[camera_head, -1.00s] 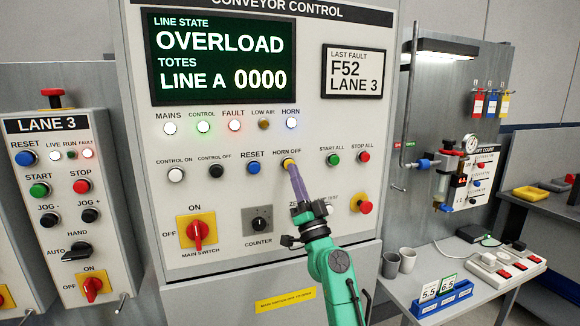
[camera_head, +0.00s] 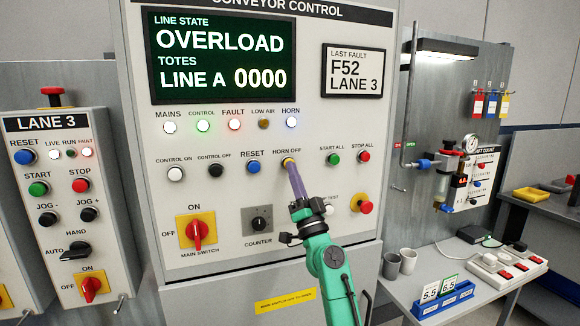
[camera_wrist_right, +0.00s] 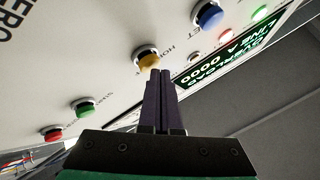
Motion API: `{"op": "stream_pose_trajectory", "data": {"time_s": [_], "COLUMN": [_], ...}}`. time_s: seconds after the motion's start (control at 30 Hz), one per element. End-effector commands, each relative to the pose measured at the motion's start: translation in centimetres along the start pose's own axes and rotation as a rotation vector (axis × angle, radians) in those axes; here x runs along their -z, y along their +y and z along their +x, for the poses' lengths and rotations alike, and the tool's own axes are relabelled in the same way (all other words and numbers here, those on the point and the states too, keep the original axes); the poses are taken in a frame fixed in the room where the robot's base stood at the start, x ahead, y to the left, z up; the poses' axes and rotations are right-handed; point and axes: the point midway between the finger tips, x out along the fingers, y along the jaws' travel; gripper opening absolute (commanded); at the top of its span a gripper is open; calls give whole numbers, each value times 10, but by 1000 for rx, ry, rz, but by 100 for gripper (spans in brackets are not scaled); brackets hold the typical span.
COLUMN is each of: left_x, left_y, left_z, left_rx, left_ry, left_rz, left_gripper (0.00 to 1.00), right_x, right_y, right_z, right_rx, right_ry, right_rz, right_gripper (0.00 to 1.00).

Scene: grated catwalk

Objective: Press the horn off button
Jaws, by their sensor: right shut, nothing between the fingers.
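The horn off button (camera_head: 287,161) is a yellow button on the grey conveyor control panel (camera_head: 222,290), under the label HORN OFF. My right gripper (camera_head: 290,168) has its purple fingers shut with nothing between them, and the tips are at the lower edge of the button in the head view. In the right wrist view the yellow button (camera_wrist_right: 147,60) shows just beyond the fingertips (camera_wrist_right: 160,72). I cannot tell if the tips touch it. The white horn lamp (camera_head: 292,123) is lit, and the display (camera_head: 222,58) reads OVERLOAD. My left gripper is not in view.
The blue reset button (camera_head: 254,167) is left of the horn off button; green start all (camera_head: 333,159) and red stop all (camera_head: 364,156) are to its right. The Lane 3 box (camera_head: 60,180) stands left. A side table (camera_head: 420,265) with cups is at right.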

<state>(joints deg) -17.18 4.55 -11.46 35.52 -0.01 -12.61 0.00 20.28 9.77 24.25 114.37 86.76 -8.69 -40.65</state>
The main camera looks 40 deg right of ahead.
Motion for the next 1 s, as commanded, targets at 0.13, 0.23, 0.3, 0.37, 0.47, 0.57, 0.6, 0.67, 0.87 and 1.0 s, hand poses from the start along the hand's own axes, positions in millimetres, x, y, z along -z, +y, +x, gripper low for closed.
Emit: {"op": "stream_pose_trajectory", "data": {"time_s": [0.13,0.23,0.3,0.37,0.47,0.57,0.6,0.67,0.87,1.0], "left_x": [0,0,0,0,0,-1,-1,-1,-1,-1], "left_y": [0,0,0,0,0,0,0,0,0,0], "left_z": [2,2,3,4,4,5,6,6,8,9], "left_rx": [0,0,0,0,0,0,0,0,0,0], "left_ry": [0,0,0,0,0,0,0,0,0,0], "left_rz": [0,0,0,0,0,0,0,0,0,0], "left_gripper": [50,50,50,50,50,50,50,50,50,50], "right_x": [-2,-2,-2,-3,-3,-4,-4,-4,-6,-6], "right_y": [1,2,2,3,3,4,4,4,6,6], "right_z": [1,2,2,3,4,5,5,6,7,8], "right_rx": [0,0,0,0,1,1,0,0,0,0], "right_ry": [-1,-1,0,0,1,0,0,0,0,0], "right_rz": [0,0,0,0,0,0,0,1,1,1], "right_gripper": [0,0,0,0,0,0,0,0,0,0]}}
